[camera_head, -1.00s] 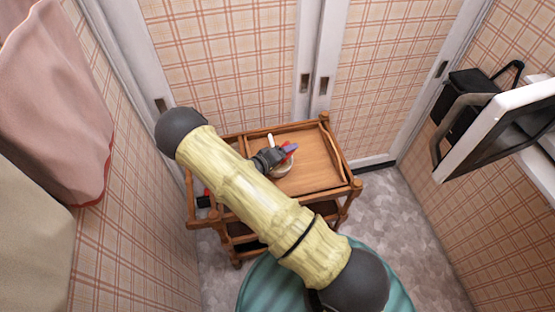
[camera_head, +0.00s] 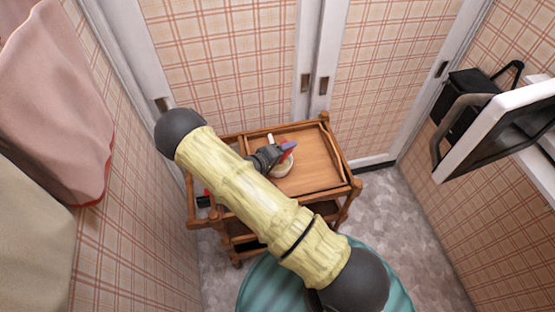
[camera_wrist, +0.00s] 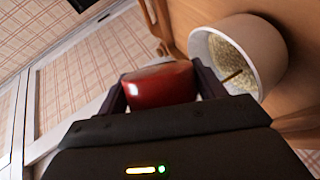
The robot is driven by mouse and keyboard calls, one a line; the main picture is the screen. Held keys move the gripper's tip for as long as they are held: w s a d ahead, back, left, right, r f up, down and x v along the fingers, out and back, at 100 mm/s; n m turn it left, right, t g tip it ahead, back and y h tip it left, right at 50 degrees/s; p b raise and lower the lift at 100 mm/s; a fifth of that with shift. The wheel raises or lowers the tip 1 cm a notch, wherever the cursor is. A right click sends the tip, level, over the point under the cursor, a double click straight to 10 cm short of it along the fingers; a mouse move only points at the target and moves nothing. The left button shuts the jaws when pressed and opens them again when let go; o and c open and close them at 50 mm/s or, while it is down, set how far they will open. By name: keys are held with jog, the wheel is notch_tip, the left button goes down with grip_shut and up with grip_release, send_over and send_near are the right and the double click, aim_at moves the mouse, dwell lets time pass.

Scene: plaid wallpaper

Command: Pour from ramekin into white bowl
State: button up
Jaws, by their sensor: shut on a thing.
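A glossy red ramekin (camera_wrist: 158,84) is held between the two fingers of my gripper (camera_wrist: 162,76) in the wrist view. It looks tilted, and its opening and contents are hidden from me. The white bowl (camera_wrist: 272,52) is just beyond and to the right of the ramekin in that view. Pale grainy stuff and a thin brown streak show inside the bowl. In the head view, my gripper (camera_head: 284,153) is over the bowl (camera_head: 288,169) on the wooden cart, and my arm hides part of the scene. I cannot tell whether ramekin and bowl touch.
The bowl is on the tray top of a wooden cart (camera_head: 318,172), whose right part is clear. A small white upright thing (camera_head: 270,139) stands behind my gripper. White-framed doors are behind the cart. A white-framed open door (camera_head: 500,125) juts in at the right.

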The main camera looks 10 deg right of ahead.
jog(key=shift+r+n+p, duration=0.3)
jog(key=shift+n+p, duration=0.05)
jog(key=shift+n, duration=0.25)
dwell(0.6)
jog(key=shift+w+a+r+n+g+h, duration=0.1)
jog(key=shift+w+r+n+g+h, duration=0.1)
jog(key=shift+n+g+h, duration=0.4)
dwell(0.6)
jog(key=shift+w+a+f+n+h+b, duration=0.2)
jog(key=shift+f+n+h+b, duration=0.2)
jog(key=shift+f+n+b, duration=0.2)
dwell(0.7)
jog(key=shift+w+a+r+n+h+b, duration=0.15)
jog(key=shift+w+a+n+h+b, duration=0.2)
jog(key=shift+n, duration=0.45)
